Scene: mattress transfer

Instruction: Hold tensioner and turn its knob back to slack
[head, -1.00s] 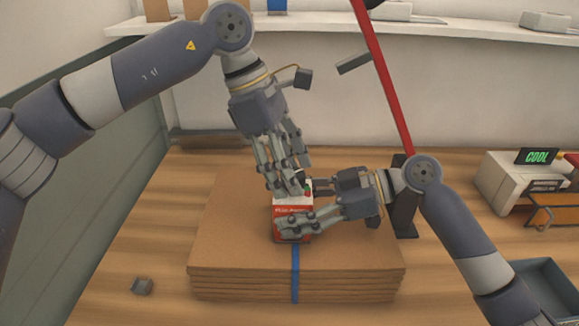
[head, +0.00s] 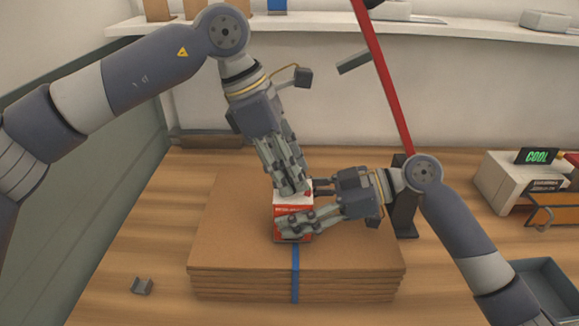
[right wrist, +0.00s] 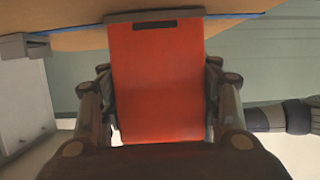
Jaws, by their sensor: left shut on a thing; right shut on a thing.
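The red and white tensioner (head: 291,208) sits on top of the cardboard stack, over the blue strap (head: 295,272). My right gripper (head: 300,212) comes from the right and is shut on the tensioner's body. In the right wrist view the tensioner's red face (right wrist: 155,80) fills the middle, with a finger on each side. My left gripper (head: 294,191) points down from above and is shut at the tensioner's top, on the knob. The knob itself is hidden by the fingers, so its turn position cannot be seen.
The cardboard stack (head: 230,240) lies mid-table. A small grey bracket (head: 142,286) lies at the front left. A red bar (head: 385,80) rises behind my right arm. A device with a "COOL" display (head: 537,156) and a blue-grey bin (head: 548,287) stand at the right.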

